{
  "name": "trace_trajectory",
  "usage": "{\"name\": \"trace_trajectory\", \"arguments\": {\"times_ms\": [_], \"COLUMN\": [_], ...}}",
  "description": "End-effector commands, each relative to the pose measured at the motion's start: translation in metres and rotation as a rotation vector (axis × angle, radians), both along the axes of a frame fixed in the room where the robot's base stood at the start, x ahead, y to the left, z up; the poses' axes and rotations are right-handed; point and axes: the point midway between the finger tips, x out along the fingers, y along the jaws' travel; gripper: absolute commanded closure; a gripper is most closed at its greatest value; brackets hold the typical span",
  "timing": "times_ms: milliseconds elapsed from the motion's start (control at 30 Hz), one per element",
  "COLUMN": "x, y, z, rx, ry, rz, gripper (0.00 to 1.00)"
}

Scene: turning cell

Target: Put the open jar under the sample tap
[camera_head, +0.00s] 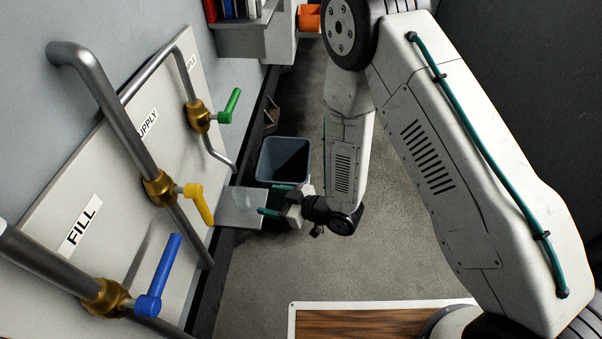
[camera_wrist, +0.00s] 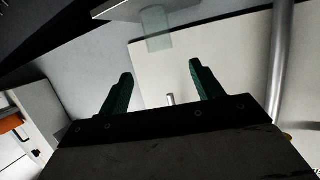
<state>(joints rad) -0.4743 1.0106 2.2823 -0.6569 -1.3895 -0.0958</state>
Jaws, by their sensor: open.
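The open jar (camera_head: 241,199) is clear and stands on a small pale shelf (camera_head: 228,222) at the wall panel. It also shows in the wrist view (camera_wrist: 157,30), which looks upside down. The sample tap (camera_head: 199,117) has a brass body and a green handle (camera_head: 230,106). Its thin spout (camera_head: 222,157) bends down and ends just above the jar in the picture; I cannot tell whether it is exactly over the mouth. My gripper (camera_head: 267,200) is open and empty, with green fingers pointing toward the jar. In the wrist view the fingers (camera_wrist: 161,72) are apart from the jar.
A grey bin (camera_head: 283,158) stands on the floor behind my gripper. The yellow-handled (camera_head: 198,205) and blue-handled (camera_head: 158,278) valves stick out from the panel on thick pipes. A wood-topped surface (camera_head: 355,322) lies at the front.

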Motion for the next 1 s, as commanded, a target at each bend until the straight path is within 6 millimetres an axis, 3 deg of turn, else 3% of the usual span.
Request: {"name": "trace_trajectory", "arguments": {"times_ms": [267, 467, 600, 733, 867, 1000], "x": [0.006, 0.053, 0.089, 0.105, 0.101, 0.077], "y": [-0.002, -0.029, -0.073, -0.123, -0.177, -0.233], "z": [0.005, 0.048, 0.097, 0.145, 0.192, 0.241], "rx": [-0.015, -0.165, -0.319, -0.442, -0.539, -0.616], "ry": [-0.004, -0.015, 0.011, 0.067, 0.152, 0.269], "rz": [-0.01, -0.113, -0.249, -0.388, -0.53, -0.676], "gripper": [0.34, 0.34, 0.34, 0.34, 0.34, 0.34]}}
